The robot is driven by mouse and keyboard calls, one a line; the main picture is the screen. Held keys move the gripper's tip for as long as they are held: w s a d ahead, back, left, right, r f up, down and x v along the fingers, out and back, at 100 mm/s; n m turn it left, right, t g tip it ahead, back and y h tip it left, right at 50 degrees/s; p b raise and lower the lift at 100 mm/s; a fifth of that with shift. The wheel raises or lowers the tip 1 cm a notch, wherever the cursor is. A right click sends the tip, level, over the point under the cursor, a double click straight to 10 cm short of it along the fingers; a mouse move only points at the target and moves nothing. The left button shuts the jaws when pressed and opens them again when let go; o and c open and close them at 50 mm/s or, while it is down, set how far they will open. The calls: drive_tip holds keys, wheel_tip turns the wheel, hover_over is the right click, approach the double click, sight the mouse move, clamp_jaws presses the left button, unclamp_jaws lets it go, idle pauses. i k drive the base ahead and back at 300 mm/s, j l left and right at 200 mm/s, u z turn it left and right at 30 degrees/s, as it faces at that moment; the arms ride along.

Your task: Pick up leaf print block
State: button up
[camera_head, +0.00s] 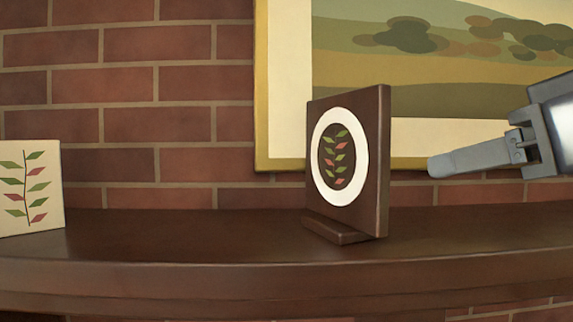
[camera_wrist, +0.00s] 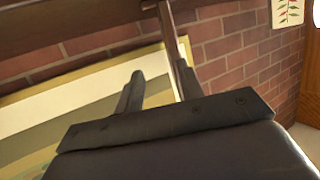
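A cream block with a print of green and red leaves on a stem (camera_head: 30,190) stands at the left end of the head view, cut off by the picture's edge. It also shows small at the top right of the wrist view (camera_wrist: 288,12). A dark brown upright plaque (camera_head: 376,150) with a white oval ring around similar leaves stands on the mantel, right of centre. In the wrist view its narrow edge (camera_wrist: 168,35) shows beyond my fingers. My gripper (camera_head: 436,166) is to the right of the plaque, apart from it. In the wrist view my gripper (camera_wrist: 160,72) has its fingers apart, holding nothing.
The dark wooden mantel shelf (camera_head: 180,245) runs across the view, with clear room between the cream block and the plaque. A brick wall (camera_head: 160,85) and a gold-framed landscape painting (camera_head: 262,90) are close behind.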

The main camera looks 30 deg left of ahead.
sight(31, 195)
drive_tip(key=j+z, duration=0.15)
drive_tip(key=z, duration=0.3)
drive_tip(key=k+j+z, duration=0.1)
drive_tip(key=z, duration=0.35)
drive_tip(key=k+j+z, duration=0.1)
drive_tip(key=z, duration=0.4)
drive_tip(key=k+j+z, duration=0.1)
drive_tip(key=z, duration=0.35)
drive_tip(key=k+z, duration=0.15)
drive_tip(key=z, duration=0.3)
drive_tip(key=k+j+u, duration=0.15)
drive_tip(key=k+u, duration=0.25)
drive_tip(key=u, duration=0.5)
drive_tip(key=k+j+u, duration=0.1)
drive_tip(key=u, duration=0.4)
drive_tip(key=j+u, duration=0.15)
drive_tip(key=u, duration=0.35)
drive_tip(key=j+u, duration=0.1)
drive_tip(key=u, duration=0.4)
drive_tip(key=j+u, duration=0.1)
drive_tip(key=u, duration=0.4)
drive_tip(key=k+j, duration=0.05)
